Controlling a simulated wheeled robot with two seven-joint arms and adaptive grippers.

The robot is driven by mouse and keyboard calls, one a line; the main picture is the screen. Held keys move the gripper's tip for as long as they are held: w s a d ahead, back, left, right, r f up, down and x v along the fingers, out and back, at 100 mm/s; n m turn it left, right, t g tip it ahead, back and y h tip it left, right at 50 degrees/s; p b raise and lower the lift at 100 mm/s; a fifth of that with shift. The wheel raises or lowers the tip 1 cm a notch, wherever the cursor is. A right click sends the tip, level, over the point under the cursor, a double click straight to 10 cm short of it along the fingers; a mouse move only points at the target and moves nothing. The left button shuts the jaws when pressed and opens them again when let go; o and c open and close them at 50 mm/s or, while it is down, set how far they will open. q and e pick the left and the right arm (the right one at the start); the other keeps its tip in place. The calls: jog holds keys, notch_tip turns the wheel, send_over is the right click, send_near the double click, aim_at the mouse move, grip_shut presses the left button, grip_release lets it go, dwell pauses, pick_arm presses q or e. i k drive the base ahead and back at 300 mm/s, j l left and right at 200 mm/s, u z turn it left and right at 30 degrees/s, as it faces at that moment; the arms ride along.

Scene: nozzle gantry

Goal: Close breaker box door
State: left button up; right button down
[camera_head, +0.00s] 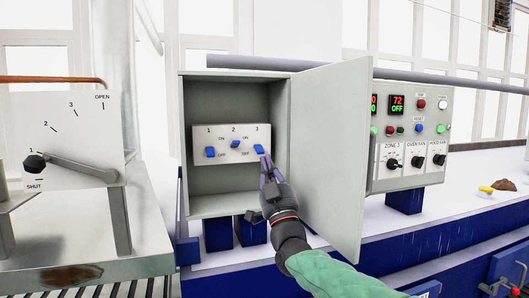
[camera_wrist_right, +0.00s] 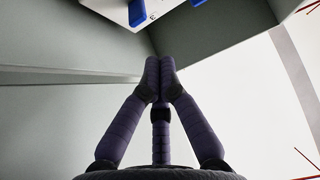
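The grey breaker box (camera_head: 232,82) stands open in the head view, its door (camera_head: 330,130) swung out on the right side. Inside is a white panel (camera_head: 198,132) with three blue switches. Switch 2 (camera_head: 235,144) sits higher than switch 1 (camera_head: 210,152). Switch 3 (camera_head: 258,148) is just above my right fingertips. My right gripper (camera_head: 266,160) is in the box opening, left of the door. Its purple fingers (camera_wrist_right: 158,65) are pressed together with nothing seen between them. In the wrist view the panel (camera_wrist_right: 110,8) is cut off at the top. My left gripper is not in view.
A control panel (camera_head: 412,172) with displays, buttons and knobs stands right of the door, partly hidden by it. A lever plate (camera_head: 85,115) marked OPEN and SHUT is at left. A small yellow-and-brown object (camera_head: 502,185) lies on the white surface at right.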

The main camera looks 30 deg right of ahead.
aim_at(333, 143)
jog(key=k+j, duration=0.15)
jog(key=k, duration=0.35)
jog(key=k+j, duration=0.2)
jog(key=k, duration=0.25)
